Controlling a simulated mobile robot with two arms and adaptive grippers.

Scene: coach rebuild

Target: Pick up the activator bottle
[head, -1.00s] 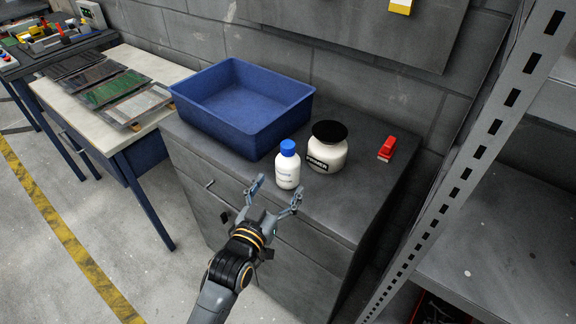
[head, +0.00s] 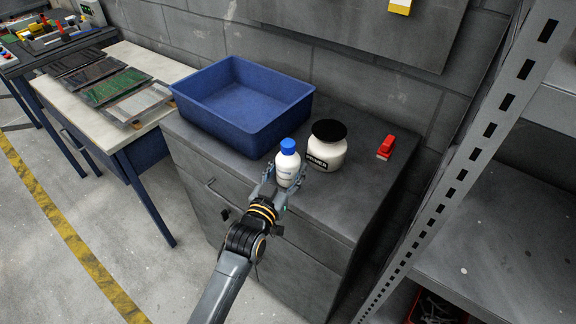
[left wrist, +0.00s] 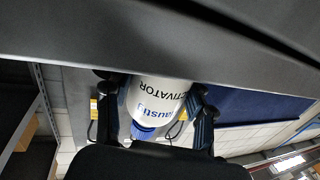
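The activator bottle (head: 287,169) is white with a blue cap and stands near the front edge of the grey cabinet top. My left gripper (head: 285,174) has one finger on each side of its body, and the fingers look closed against it. In the left wrist view, the bottle (left wrist: 158,100) shows upside down between the finger pads, with "ACTIVATOR" on its label. No clear gap shows under the bottle. My right gripper is not in view.
A white jar with a black lid (head: 326,147) stands close to the right of the bottle. A blue bin (head: 262,135) is behind left, and a red object (head: 386,147) lies farther right. A metal shelf upright (head: 470,165) rises at right.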

